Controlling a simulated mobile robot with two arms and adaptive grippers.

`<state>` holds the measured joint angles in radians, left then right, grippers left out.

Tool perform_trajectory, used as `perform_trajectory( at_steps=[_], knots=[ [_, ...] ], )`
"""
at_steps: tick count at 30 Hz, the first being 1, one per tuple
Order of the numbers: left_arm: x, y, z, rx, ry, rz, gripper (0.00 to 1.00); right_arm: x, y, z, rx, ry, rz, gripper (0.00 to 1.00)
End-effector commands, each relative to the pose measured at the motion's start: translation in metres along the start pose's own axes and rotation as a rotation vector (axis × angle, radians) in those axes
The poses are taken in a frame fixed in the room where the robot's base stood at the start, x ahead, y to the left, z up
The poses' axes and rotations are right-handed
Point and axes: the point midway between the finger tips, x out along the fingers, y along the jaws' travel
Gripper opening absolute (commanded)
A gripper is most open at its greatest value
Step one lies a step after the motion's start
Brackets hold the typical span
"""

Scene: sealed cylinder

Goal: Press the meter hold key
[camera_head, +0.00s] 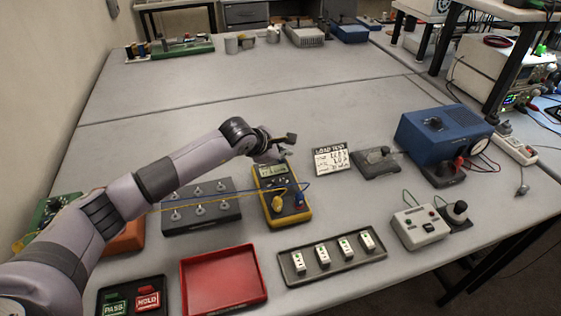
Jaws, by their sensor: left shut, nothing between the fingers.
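The yellow meter (269,208) lies on the grey table near the middle. It has a display at its far end, a dial and plugs with yellow and blue leads at its near end. My left arm comes in from the left, and its gripper (282,148) is over the far end of the meter, shut and empty. The gripper hides part of the meter's top edge. The hold key is too small to make out, and I cannot tell whether the gripper touches the meter. My right gripper is not in view.
A grey box with several terminals (222,213) stands left of the meter. A load test sign (333,160) and blue box (428,145) stand right.

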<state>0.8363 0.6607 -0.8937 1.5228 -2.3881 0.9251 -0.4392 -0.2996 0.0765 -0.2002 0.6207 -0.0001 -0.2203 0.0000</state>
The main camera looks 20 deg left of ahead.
Motion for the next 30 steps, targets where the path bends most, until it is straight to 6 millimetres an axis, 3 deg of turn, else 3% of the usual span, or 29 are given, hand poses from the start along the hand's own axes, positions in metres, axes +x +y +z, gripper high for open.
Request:
perform_trajectory(
  at_steps=[30],
  knots=[
    [0.0040,-0.0026,-0.0029,0.000,-0.001,0.001,0.00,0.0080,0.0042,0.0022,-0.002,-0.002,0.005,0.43]
  ],
)
